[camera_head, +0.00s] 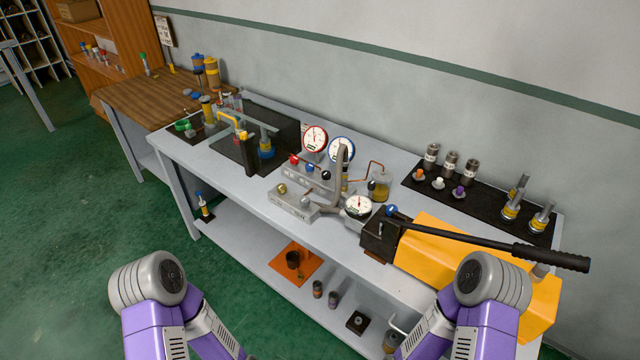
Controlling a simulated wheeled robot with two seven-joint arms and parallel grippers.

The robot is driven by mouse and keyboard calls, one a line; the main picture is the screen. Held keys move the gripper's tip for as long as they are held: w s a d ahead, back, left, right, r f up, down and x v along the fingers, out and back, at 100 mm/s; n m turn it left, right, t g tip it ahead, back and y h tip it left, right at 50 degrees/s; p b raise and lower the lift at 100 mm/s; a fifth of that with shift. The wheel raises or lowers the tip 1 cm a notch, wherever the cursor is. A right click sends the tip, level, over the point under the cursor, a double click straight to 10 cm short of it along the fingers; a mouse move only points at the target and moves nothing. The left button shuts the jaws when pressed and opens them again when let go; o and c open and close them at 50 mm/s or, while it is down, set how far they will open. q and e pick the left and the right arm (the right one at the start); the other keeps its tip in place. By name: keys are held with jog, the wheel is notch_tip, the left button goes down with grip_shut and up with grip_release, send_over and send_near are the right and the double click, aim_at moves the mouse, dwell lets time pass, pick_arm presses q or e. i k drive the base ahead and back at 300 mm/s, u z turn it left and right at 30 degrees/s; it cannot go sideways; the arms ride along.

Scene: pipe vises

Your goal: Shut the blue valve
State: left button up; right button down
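A small blue knob (309,168) sits between a red knob (295,159) and a black knob (326,175) on a grey valve block (305,180) in the middle of the bench. Another blue knob (391,210) sits on the dark end of the yellow hand pump (440,252). Whether either knob is turned open or shut is too small to tell. My two arms show at the bottom left and bottom right, in front of the bench and apart from the knobs. Both grippers are out of the picture.
Behind the block stand a red-rimmed gauge (315,138) and a blue-rimmed gauge (341,149). A grey bent pipe (343,165) rises to the right. The pump's long black handle (480,240) reaches right. A black mat (480,190) with fittings lies at the back right.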

aim_at(309, 167)
jog(key=u, duration=2)
jog(key=i, duration=1.8)
jog(key=z, duration=2.15)
